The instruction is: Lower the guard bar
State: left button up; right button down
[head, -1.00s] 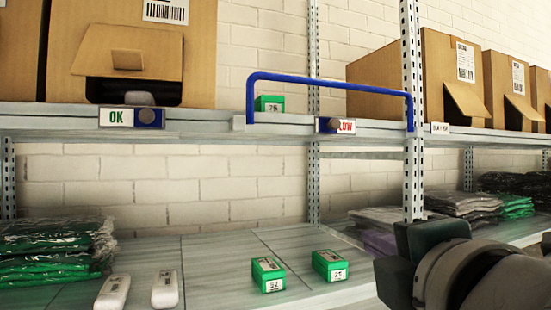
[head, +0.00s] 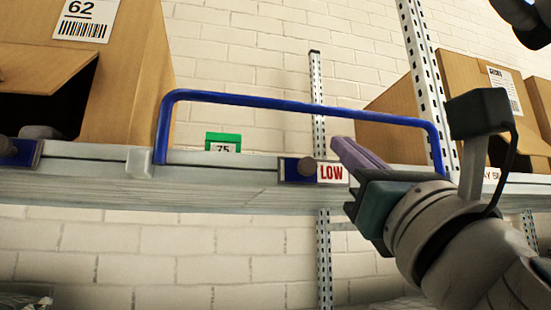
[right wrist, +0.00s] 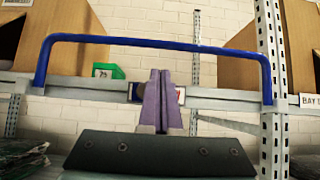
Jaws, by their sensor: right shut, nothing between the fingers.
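The blue guard bar (head: 300,104) stands raised above the shelf edge in the head view, its two legs coming down to the shelf front. It also shows whole in the right wrist view (right wrist: 150,42). My right gripper (head: 340,145) is shut and empty, with its purple fingers beside the LOW label (head: 332,172), below the bar's top rail. In the right wrist view the shut fingers (right wrist: 160,80) point up at the shelf edge, under the rail and apart from it. My left gripper is not in view.
A green box marked 75 (head: 223,142) sits on the shelf behind the bar. A cardboard bin (head: 140,80) stands at left and more bins (head: 465,85) at right. A perforated upright (head: 425,70) rises near the bar's right leg. A slider knob (head: 307,167) sits by the LOW label.

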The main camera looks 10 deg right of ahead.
jog(key=p+x, duration=0.4)
jog(key=x, duration=0.6)
jog(key=shift+w+d, duration=0.1)
